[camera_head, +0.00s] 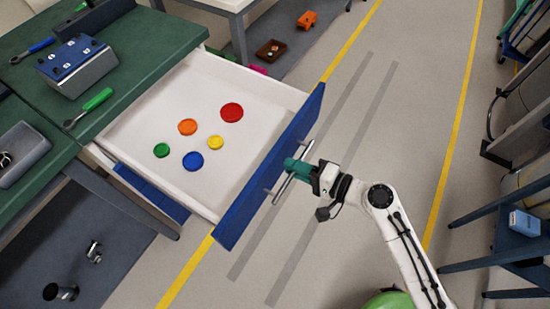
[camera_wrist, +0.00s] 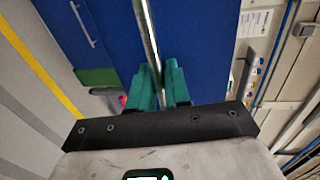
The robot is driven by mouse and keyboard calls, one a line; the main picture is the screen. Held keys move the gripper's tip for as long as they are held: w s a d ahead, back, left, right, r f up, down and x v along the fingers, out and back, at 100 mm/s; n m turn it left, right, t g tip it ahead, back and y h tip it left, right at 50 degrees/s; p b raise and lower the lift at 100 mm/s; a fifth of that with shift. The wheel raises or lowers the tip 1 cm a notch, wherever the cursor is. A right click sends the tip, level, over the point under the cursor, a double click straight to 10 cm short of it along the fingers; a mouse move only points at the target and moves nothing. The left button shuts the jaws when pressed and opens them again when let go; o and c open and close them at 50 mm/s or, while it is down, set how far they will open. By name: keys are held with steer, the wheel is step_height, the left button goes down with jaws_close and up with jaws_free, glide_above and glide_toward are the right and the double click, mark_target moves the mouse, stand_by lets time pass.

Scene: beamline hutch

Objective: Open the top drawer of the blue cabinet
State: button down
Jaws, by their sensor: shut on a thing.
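The top drawer (camera_head: 225,185) of the blue cabinet stands pulled far out, with its white inside showing in the head view. Its blue front (camera_head: 270,170) carries a silver bar handle (camera_head: 283,188), which also shows in the wrist view (camera_wrist: 146,30). My gripper (camera_head: 297,170) has its teal fingers shut on the handle, one finger on each side of the bar; the fingers also show in the wrist view (camera_wrist: 161,85). Red (camera_head: 231,112), orange (camera_head: 187,127), yellow (camera_head: 215,142), green (camera_head: 161,150) and blue (camera_head: 193,160) discs lie in the drawer.
A blue stool (camera_head: 510,240) stands at the right. The floor between the yellow lines is mostly clear.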

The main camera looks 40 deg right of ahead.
steer(key=shift+f+b+v, duration=0.2)
steer(key=shift+v, duration=0.85)
steer(key=shift+f+b+v, duration=0.2)
steer(key=shift+v, duration=0.85)
steer(key=shift+s, duration=0.1)
steer(key=c, duration=1.3)
jaws_free()
steer(key=b+v, duration=0.1)
steer(key=v, duration=0.9)
steer(key=shift+s+d, duration=0.2)
steer(key=shift+s, duration=0.1)
